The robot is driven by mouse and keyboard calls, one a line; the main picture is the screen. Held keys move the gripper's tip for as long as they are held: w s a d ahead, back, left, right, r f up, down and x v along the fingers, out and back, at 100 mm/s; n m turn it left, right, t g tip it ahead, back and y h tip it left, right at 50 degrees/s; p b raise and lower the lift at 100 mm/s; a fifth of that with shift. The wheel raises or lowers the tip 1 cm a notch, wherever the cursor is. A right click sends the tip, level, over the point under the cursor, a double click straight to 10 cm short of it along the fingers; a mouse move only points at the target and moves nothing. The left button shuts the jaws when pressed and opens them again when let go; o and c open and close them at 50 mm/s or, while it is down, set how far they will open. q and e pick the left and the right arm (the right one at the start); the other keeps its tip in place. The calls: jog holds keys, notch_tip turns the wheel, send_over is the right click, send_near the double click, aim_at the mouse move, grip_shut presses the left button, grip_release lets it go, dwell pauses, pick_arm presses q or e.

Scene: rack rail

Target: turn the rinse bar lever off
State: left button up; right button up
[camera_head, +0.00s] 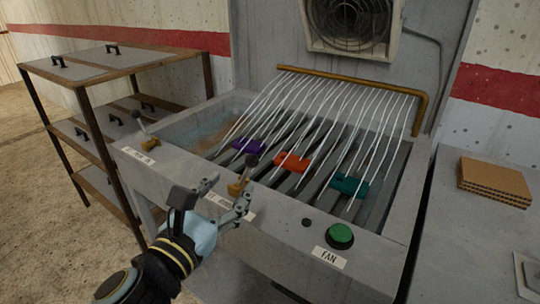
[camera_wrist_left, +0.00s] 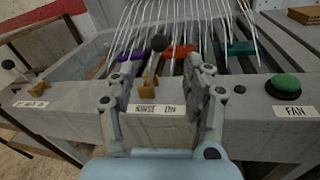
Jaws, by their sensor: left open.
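The lever behind the middle label has a brass base (camera_head: 236,188) and a dark round knob (camera_head: 252,160) standing up from it. In the left wrist view its base (camera_wrist_left: 148,87) and knob (camera_wrist_left: 158,43) lie between my fingers, with a partly legible label (camera_wrist_left: 158,111) just in front. My left gripper (camera_head: 229,190) is open at the front edge of the trough, its fingers spread to either side of the lever; I cannot tell whether they touch it. A brass bar (camera_head: 350,82) spans the back, with white streaks running down from it. My right gripper is not in view.
A second brass lever (camera_head: 149,143) stands at the trough's left corner. A green button (camera_head: 340,236) with a FAN label is to the right. Purple (camera_head: 249,146), orange (camera_head: 292,162) and teal (camera_head: 350,186) pieces lie under the streaks. A shelf (camera_head: 120,90) stands left.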

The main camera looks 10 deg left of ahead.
aim_at(248, 165)
pick_arm(q)
jog(key=w, duration=0.3)
jog(key=w+d, duration=0.1)
jog(key=w, duration=0.6)
jog(key=shift+d+f+p, duration=0.1)
jog(key=shift+d+p, duration=0.1)
jog(key=shift+p, duration=0.2)
grip_shut()
